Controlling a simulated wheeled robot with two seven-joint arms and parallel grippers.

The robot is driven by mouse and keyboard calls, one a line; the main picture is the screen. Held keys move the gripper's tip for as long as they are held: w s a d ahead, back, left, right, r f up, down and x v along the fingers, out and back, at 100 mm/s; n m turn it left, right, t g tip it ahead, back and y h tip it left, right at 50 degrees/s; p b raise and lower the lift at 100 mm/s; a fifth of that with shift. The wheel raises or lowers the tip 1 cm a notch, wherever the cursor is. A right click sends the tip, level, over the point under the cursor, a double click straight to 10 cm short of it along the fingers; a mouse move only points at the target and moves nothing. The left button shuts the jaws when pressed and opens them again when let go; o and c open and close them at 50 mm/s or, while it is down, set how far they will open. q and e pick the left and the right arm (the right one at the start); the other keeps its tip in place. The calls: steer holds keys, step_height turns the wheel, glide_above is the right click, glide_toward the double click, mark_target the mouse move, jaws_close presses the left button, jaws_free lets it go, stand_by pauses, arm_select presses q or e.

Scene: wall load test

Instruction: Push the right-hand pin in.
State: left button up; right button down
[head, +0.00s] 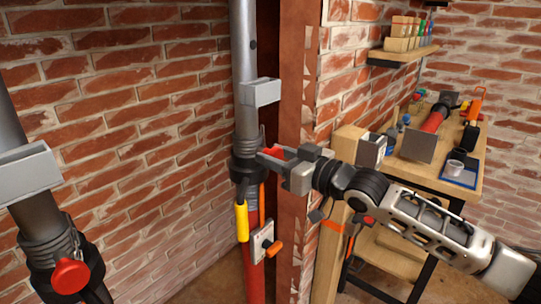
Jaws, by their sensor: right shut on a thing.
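The right-hand pin shows as a small red piece (273,152) at the dark collar of the right grey steel prop (244,45). My right gripper (272,161) comes in from the right and is shut on this pin. The fingers hide most of the pin, so I cannot tell how deep it sits in the prop. A second red pin, with a round head (71,276), sits at the collar of the left prop (40,212) at the lower left. My left gripper is not in view.
A yellow-handled tool (241,222) and a grey plate with an orange handle (263,242) are at the right prop's lower part. A brown post (297,90) stands close behind. A cluttered workbench (440,180) and a shelf (400,55) are at right.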

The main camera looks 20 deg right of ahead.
steer(key=c, duration=1.3)
jaws_free()
steer(key=shift+r, duration=0.1)
steer(key=o, duration=0.3)
steer(key=shift+w+a, duration=0.15)
steer(key=shift+w, duration=0.05)
steer(key=shift+s, duration=0.1)
steer(key=v, duration=1.5)
steer(key=shift+s+d, duration=0.2)
steer(key=shift+s, duration=0.15)
